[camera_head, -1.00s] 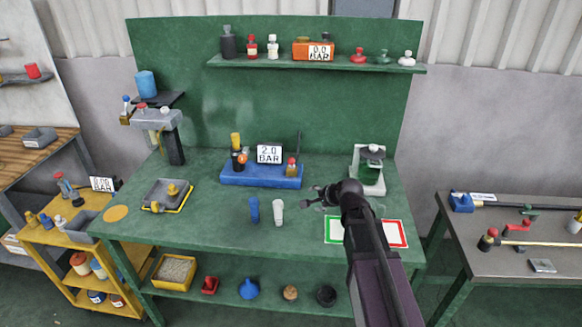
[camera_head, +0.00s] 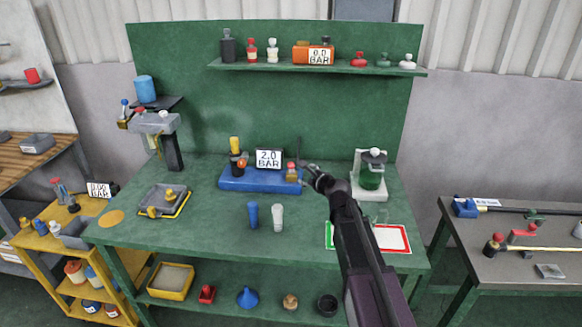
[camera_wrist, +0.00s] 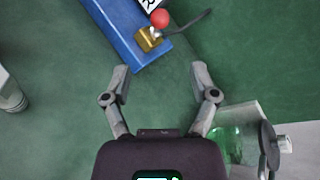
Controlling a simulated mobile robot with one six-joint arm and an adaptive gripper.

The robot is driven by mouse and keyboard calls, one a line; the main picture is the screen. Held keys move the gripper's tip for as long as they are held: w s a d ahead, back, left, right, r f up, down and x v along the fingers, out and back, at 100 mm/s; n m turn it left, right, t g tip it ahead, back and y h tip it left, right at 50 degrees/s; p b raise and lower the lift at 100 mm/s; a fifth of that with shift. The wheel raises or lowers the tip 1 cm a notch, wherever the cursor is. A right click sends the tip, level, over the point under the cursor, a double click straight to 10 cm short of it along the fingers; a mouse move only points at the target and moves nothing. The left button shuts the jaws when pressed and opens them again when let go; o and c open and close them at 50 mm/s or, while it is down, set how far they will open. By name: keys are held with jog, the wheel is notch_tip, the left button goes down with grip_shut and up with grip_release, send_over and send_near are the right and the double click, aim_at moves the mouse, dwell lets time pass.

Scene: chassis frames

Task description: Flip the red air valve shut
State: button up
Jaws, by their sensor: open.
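A brass valve body (camera_wrist: 148,39) with a red ball knob (camera_wrist: 159,18) sits on the right end of a blue block on the green bench. In the head view the red-topped valve (camera_head: 291,172) stands right of the 2.0 BAR display (camera_head: 269,158). A dark thin stem or cable runs out to the right of the knob in the wrist view. My gripper (camera_wrist: 160,70) is open and empty, its fingers spread short of the valve. In the head view my gripper (camera_head: 312,172) is just right of the valve. Whether it touches anything there is unclear.
A glass jar with green liquid (camera_head: 371,178) on a white stand is close to the right of my gripper.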

aim_at(293, 166)
jog(key=b+x, duration=0.4)
jog(key=x, duration=0.9)
jog(key=shift+w+a+f, duration=0.15)
jog(key=shift+w, duration=0.2)
grip_shut()
